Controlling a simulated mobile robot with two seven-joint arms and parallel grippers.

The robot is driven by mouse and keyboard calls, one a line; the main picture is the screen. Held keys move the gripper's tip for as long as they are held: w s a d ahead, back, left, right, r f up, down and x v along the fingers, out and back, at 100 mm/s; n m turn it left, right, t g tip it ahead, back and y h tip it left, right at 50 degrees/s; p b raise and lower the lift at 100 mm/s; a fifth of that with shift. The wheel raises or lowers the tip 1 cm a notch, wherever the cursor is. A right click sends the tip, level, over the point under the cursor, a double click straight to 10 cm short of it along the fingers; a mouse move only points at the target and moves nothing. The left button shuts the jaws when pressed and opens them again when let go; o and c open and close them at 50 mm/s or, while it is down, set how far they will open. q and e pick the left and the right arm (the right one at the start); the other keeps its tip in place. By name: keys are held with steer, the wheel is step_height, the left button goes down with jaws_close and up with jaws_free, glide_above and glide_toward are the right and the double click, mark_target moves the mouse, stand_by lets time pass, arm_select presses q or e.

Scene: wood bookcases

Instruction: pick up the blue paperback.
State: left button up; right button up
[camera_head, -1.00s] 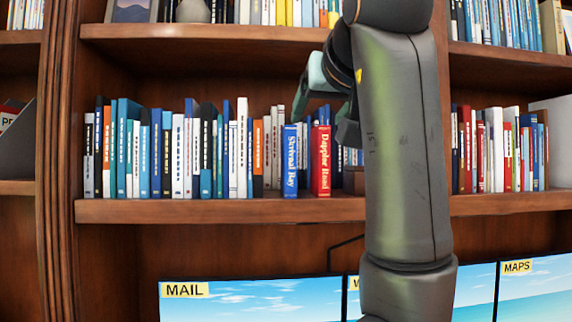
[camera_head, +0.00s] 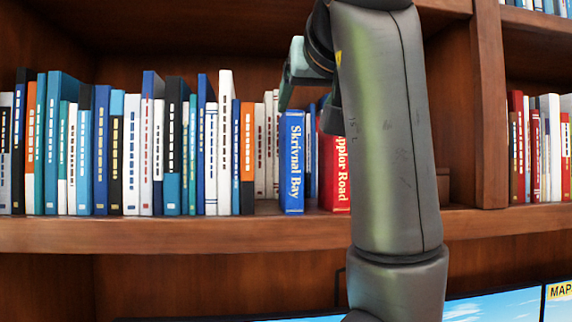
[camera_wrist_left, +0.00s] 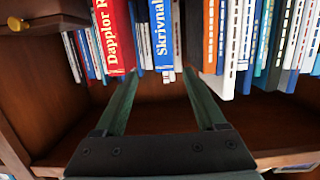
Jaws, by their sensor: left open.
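The blue paperback (camera_head: 292,165), with "Skrivnal Bay" in white on its spine, stands upright on the shelf. In the left wrist view the blue paperback (camera_wrist_left: 161,38) shows at the top centre, in line with the gap between the fingers. My left gripper (camera_head: 307,112) is open near the top of the book in the head view. Its fingers (camera_wrist_left: 163,74) also show in the left wrist view with nothing between them. I cannot tell whether a finger touches the book. My right gripper is not in view.
A red book (camera_head: 335,172), partly behind my arm, stands just right of the blue one. A tight row of books fills the shelf (camera_head: 180,235) to the left, with an orange one (camera_head: 247,155) close by. An upright divider (camera_head: 489,110) stands at the right.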

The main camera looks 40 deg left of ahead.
mark_target(298, 118)
arm_select(q)
steer(key=p+x, duration=0.1)
steer(key=x, duration=0.7)
steer(key=shift+s+r, duration=0.1)
steer(key=shift+r, duration=0.05)
steer(key=w+a+p, duration=0.1)
steer(key=a, duration=0.1)
steer(key=w+a+p, duration=0.1)
steer(key=a, duration=0.1)
steer(key=shift+w, duration=0.15)
steer(key=shift+w+a+f, duration=0.25)
steer(key=shift+w+f, duration=0.05)
steer(key=shift+f, duration=0.05)
jaws_close()
steer(key=shift+s+r, duration=0.1)
stand_by(0.6)
